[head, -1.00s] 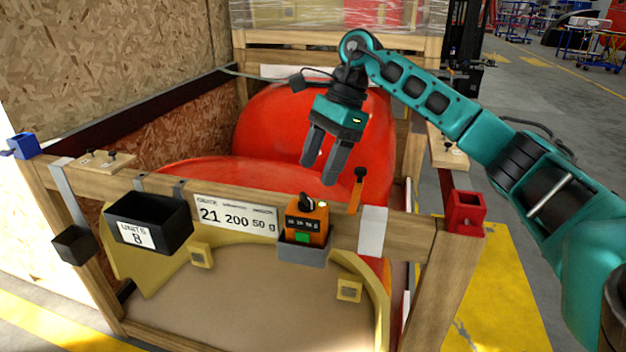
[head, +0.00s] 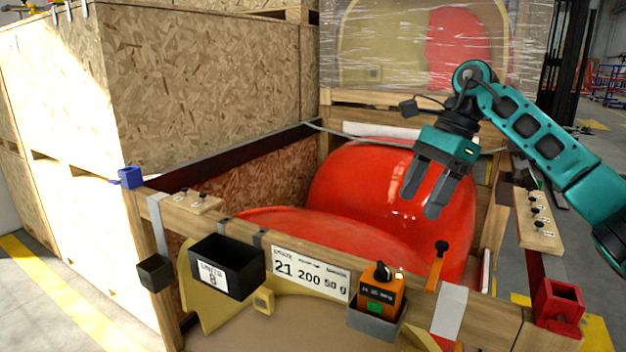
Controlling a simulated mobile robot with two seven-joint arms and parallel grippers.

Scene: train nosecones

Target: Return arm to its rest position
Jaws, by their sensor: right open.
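My right arm comes in from the right edge of the head view. Its gripper (head: 421,205) is open and empty, with the two dark fingers pointing down. It hangs in front of the red nosecone (head: 350,190) inside the wooden crate (head: 205,222). I see no contact between the fingers and the nosecone, though the depth gap is hard to tell. The left arm and gripper are not in view.
The crate's front rail carries a black bin (head: 228,265), a number label (head: 310,274), an orange device (head: 380,290) in a grey holder and a red square socket (head: 558,302). Large chipboard crates (head: 210,85) stand behind left. A wrapped crate (head: 430,45) stands behind.

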